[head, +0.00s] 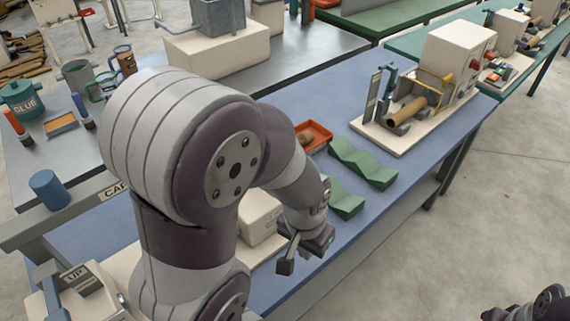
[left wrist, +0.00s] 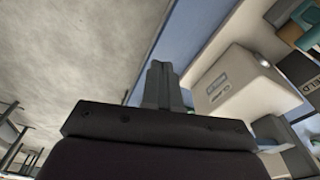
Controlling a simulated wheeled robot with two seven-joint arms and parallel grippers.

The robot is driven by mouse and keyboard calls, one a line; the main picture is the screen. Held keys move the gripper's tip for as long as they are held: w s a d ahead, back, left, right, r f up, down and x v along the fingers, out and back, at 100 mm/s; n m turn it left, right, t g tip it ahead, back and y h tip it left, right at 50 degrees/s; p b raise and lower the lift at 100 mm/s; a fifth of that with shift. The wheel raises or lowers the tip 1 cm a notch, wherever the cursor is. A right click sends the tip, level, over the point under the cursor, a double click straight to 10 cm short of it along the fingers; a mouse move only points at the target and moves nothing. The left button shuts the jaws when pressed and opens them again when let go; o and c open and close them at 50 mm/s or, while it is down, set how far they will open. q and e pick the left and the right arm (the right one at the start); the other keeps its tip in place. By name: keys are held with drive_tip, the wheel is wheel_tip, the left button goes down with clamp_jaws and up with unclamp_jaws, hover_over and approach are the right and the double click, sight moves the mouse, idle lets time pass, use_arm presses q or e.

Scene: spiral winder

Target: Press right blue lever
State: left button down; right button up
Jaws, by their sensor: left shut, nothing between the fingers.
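My left gripper (head: 287,262) hangs over the front edge of the blue table, beside a cream box (head: 261,220). Its fingers are shut and empty; they also show in the left wrist view (left wrist: 161,82). A blue upright piece (head: 55,299) stands at the lower left of the head view, next to a block marked "UP" (head: 84,280); it may be a lever, but I cannot tell which one. My left gripper is well to the right of it and apart from it. My right gripper (head: 525,312) is only partly in view at the lower right corner.
Green wavy blocks (head: 362,163) and a red tray (head: 313,136) lie on the blue table (head: 320,88). A winding machine (head: 455,60) stands at the back right. My left arm hides much of the table's middle. Bare floor lies at the right.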

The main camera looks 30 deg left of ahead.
use_arm(q)
drive_tip(key=w+a+r+m+g+p, duration=0.1)
drive_tip(key=w+a+r+m+p, duration=0.3)
drive_tip(key=a+r+m+p, duration=0.3)
drive_tip(key=w+a+r+m+h+p, duration=0.1)
drive_tip(key=w+a+r+m+p, duration=0.4)
drive_tip(key=r+m, duration=0.8)
drive_tip(key=a+m+p, duration=0.1)
drive_tip(key=a+p, duration=0.2)
drive_tip(key=p, duration=0.2)
drive_tip(key=shift+a+g+h+p, duration=0.3)
drive_tip(key=shift+g+p, duration=0.05)
drive_tip(key=shift+g, duration=0.05)
drive_tip(key=f+b, duration=0.4)
drive_tip(key=f, duration=0.1)
drive_tip(key=d+f+b, duration=0.1)
drive_tip(key=f+b, duration=0.1)
drive_tip(key=f, duration=0.1)
drive_tip(key=shift+s+f, duration=0.15)
drive_tip(key=f, duration=0.1)
drive_tip(key=f+p, duration=0.1)
drive_tip(key=f, duration=0.1)
drive_tip(key=f+p, duration=0.1)
drive_tip(key=shift+s+d+f, duration=0.1)
drive_tip(key=shift+d+f, duration=0.15)
drive_tip(key=shift+d, duration=0.05)
drive_tip(key=shift+f, duration=0.5)
drive_tip(key=shift+d, duration=0.1)
